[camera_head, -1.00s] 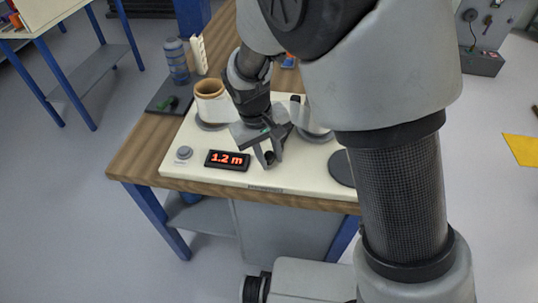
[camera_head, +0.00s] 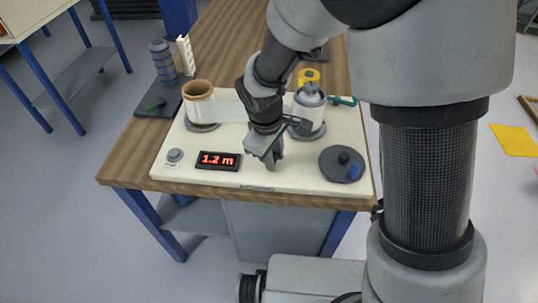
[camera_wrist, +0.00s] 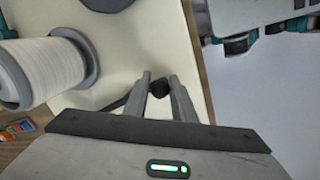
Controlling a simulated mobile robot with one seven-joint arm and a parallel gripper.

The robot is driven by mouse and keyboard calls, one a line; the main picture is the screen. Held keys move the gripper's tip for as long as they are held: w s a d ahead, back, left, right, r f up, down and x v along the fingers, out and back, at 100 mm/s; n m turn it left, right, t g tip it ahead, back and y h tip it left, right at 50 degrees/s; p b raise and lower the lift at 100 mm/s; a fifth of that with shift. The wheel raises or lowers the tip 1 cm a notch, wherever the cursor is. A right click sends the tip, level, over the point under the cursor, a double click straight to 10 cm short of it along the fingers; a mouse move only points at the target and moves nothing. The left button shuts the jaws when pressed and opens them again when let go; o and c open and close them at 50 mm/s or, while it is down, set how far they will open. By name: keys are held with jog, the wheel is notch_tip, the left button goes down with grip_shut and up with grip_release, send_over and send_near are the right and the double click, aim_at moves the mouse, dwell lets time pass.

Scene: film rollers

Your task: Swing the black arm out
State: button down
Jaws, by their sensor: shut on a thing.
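My gripper (camera_head: 268,157) points down at the cream board, between the two rollers and right of the red "1.2 m" readout. In the wrist view my gripper (camera_wrist: 161,82) has its two fingers closed around a small dark round knob (camera_wrist: 158,90). A dark bar, which looks like part of the black arm (camera_wrist: 118,103), runs left from the knob toward the white film roll (camera_wrist: 45,70). In the head view my gripper hides the black arm. The left roller (camera_head: 200,98) has a brown core, and a white web runs right from it. The right roller (camera_head: 308,110) has a grey top.
A grey disc (camera_head: 333,167) with a black knob and blue piece lies at the board's front right. The readout (camera_head: 217,160) and a grey button (camera_head: 174,155) sit front left. A dark tray (camera_head: 160,98) with a striped cylinder (camera_head: 163,62) stands back left.

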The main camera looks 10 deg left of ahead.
jog(key=shift+w+r+n, duration=0.15)
jog(key=shift+w+n, duration=0.05)
jog(key=shift+n, duration=0.6)
jog(key=c, duration=1.5)
grip_release()
jog(key=shift+d, duration=0.1)
jog(key=s+r+p, duration=0.1)
jog(key=r, duration=0.4)
jog(key=s+r+p, duration=0.1)
jog(key=r, duration=0.5)
jog(key=s+a+r+p, duration=0.1)
jog(key=r, duration=0.5)
jog(key=shift+s+p, duration=0.15)
jog(key=shift+p, duration=0.2)
